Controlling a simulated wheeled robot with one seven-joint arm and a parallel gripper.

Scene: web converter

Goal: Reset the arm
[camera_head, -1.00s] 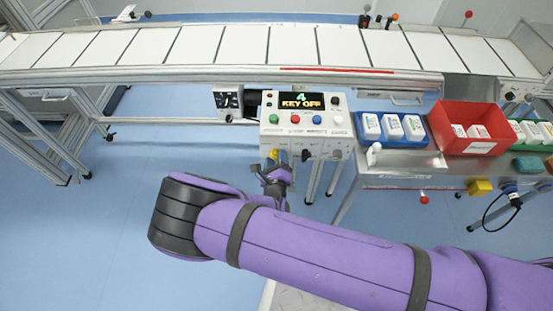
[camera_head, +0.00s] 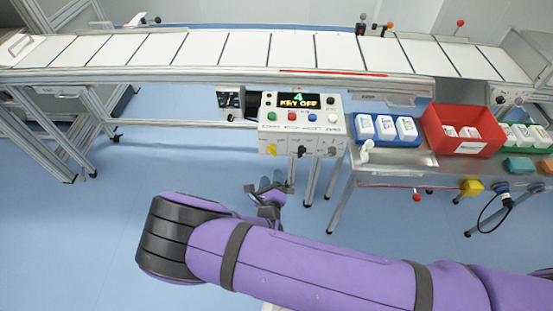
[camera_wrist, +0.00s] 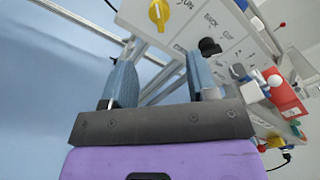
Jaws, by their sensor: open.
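My purple arm (camera_head: 300,265) reaches across the lower part of the head view from the right. My gripper (camera_head: 268,186) hangs below the control box, over the floor, partly hidden behind my arm's elbow. In the wrist view my gripper (camera_wrist: 160,85) shows two blue-grey fingers spread apart with nothing between them. The control box (camera_head: 300,143) has a display reading "4 KEY OFF", coloured buttons, a yellow knob (camera_wrist: 159,14) and a black knob (camera_wrist: 208,46). The gripper is apart from both knobs.
A conveyor (camera_head: 240,48) with white panels runs along the back. Right of the box, a metal table (camera_head: 395,178) holds a blue tray (camera_head: 358,138) of white pieces, a red bin (camera_head: 485,149) and a green tray. Blue floor (camera_head: 150,165) is free on the left.

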